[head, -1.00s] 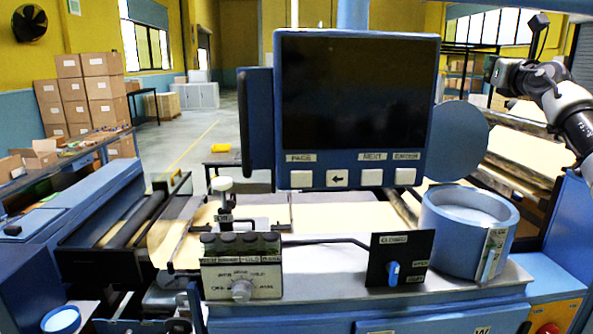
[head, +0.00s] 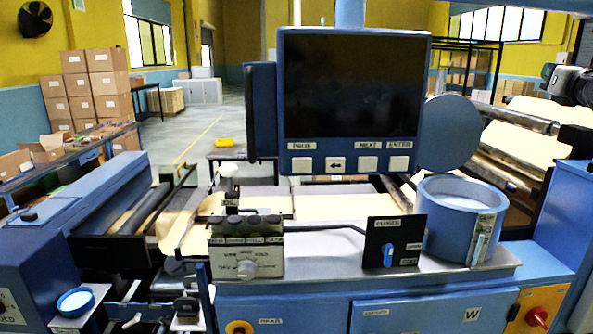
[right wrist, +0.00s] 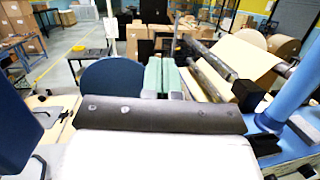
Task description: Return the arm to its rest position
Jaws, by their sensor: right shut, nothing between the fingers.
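My right arm's dark wrist and gripper (head: 548,75) show at the right edge of the head view, beside the machine and above its rollers. Nothing is held there. In the right wrist view, the white and dark gripper body fills the bottom, and the gripper's fingers (right wrist: 164,78) are shut and empty, pointing away over the machine. The fingers are clear of the panel and rollers as far as I can see. My left gripper is not in view.
A blue machine has a dark screen (head: 352,85), a knob box (head: 246,262), a switch panel (head: 395,242) and a blue round pot (head: 462,220) on its ledge. Long rollers (head: 500,165) lie at right. Stacked cartons (head: 90,85) stand at far left.

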